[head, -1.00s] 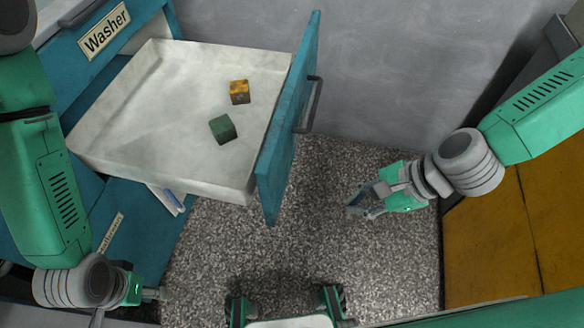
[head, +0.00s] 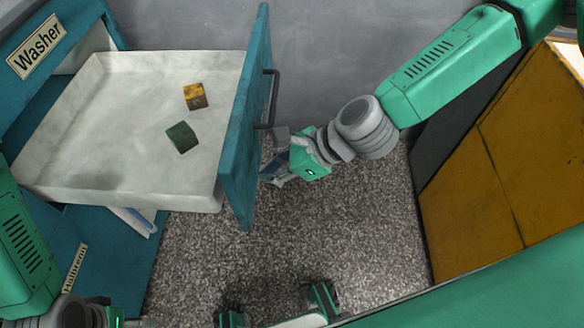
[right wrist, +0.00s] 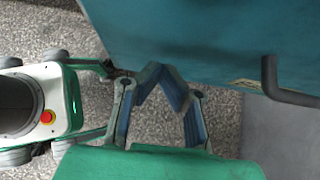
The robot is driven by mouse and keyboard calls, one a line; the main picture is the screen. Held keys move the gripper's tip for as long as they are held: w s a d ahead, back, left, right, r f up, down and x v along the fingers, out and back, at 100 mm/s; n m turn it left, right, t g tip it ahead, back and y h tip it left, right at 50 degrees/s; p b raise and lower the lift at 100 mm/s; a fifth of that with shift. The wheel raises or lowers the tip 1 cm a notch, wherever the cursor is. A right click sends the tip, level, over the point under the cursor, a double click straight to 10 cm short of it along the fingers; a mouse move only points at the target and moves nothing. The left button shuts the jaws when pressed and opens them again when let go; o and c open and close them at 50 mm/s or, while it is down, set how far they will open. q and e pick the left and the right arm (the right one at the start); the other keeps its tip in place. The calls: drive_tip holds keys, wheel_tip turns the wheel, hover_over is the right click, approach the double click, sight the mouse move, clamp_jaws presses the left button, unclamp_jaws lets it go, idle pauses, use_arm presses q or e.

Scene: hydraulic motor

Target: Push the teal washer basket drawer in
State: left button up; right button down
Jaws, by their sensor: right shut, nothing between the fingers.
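The washer drawer stands open, pulled out to the right from the teal cabinet with the "Washer" label (head: 38,48). Its white basket (head: 100,135) ends in a teal front panel (head: 245,130) with a dark handle (head: 270,98). In the right wrist view the panel (right wrist: 200,35) fills the top and the handle (right wrist: 275,82) is at the right. My right gripper (head: 268,172) is shut and empty, close by the panel's outer face, below the handle in the picture. Contact cannot be told. My left gripper (head: 128,322) is mostly cut off at the bottom left.
A yellow cabinet (head: 500,160) stands at the right. Speckled floor (head: 340,230) is clear between.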

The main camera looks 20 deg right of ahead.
drive_tip(key=shift+w+a, duration=0.15)
drive_tip(key=shift+a, duration=0.35)
drive_tip(key=shift+w+a, duration=0.15)
drive_tip(key=shift+a, duration=0.35)
